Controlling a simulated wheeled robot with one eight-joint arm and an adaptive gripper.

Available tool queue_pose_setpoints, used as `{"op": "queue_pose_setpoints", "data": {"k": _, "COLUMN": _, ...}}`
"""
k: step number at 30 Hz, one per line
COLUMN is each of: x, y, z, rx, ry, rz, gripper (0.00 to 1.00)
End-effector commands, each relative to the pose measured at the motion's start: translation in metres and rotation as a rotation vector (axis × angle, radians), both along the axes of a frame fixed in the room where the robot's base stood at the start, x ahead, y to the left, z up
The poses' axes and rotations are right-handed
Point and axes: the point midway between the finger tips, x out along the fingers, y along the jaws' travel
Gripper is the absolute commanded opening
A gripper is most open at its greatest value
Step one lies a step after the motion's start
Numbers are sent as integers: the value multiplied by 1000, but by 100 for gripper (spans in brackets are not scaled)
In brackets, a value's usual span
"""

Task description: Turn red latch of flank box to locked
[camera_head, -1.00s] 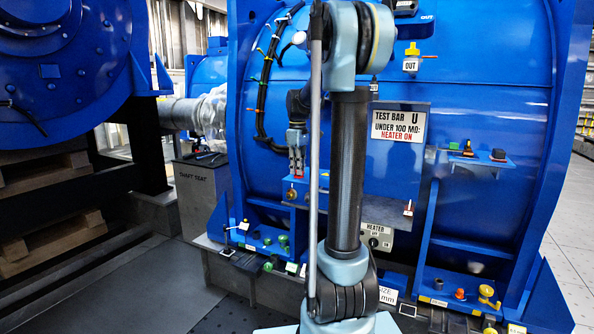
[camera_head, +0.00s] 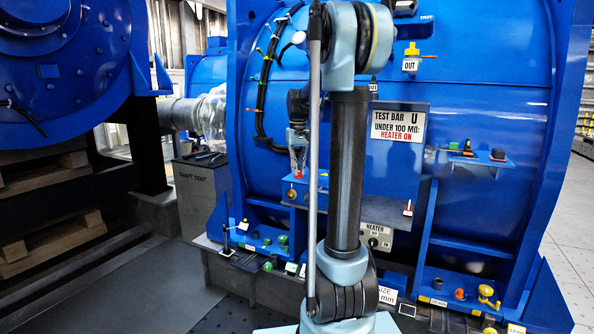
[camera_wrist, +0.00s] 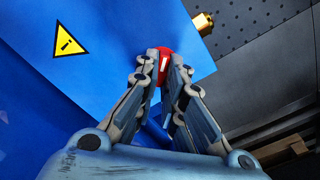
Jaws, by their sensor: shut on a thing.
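The red latch (camera_wrist: 165,54) with a white mark shows between my fingertips in the wrist view. My gripper (camera_wrist: 163,62) is shut on it, one finger on each side, and hides much of it. In the head view my gripper (camera_head: 298,170) points down at the left part of the blue flank box (camera_head: 385,185), and only a little red shows at the tips. The wrist view shows the box's blue surface (camera_wrist: 110,85) around the latch. I cannot read any locked mark there.
A brass fitting (camera_wrist: 203,22) sticks out near the latch. A yellow warning triangle (camera_wrist: 70,41) is on the blue face. A second red-tipped lever (camera_head: 408,209) sits farther right. Black cables (camera_head: 262,90) run above left. A heater panel (camera_head: 377,236) is below.

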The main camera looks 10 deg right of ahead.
Motion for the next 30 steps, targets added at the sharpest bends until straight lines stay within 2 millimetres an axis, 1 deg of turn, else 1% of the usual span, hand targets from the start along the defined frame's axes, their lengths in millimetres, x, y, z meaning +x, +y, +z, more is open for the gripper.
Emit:
{"op": "queue_pose_setpoints", "data": {"k": 9, "x": 0, "y": 0, "z": 0, "rx": 2, "ry": 0, "rz": -296, "gripper": 0}}
{"op": "queue_pose_setpoints", "data": {"k": 18, "x": 0, "y": -1, "z": 0, "rx": 2, "ry": 0, "rz": -539, "gripper": 0}}
{"op": "queue_pose_setpoints", "data": {"k": 24, "x": 0, "y": -1, "z": 0, "rx": 2, "ry": 0, "rz": -648, "gripper": 0}}
{"op": "queue_pose_setpoints", "data": {"k": 30, "x": -1, "y": -1, "z": 0, "rx": 2, "ry": 1, "rz": -710, "gripper": 0}}
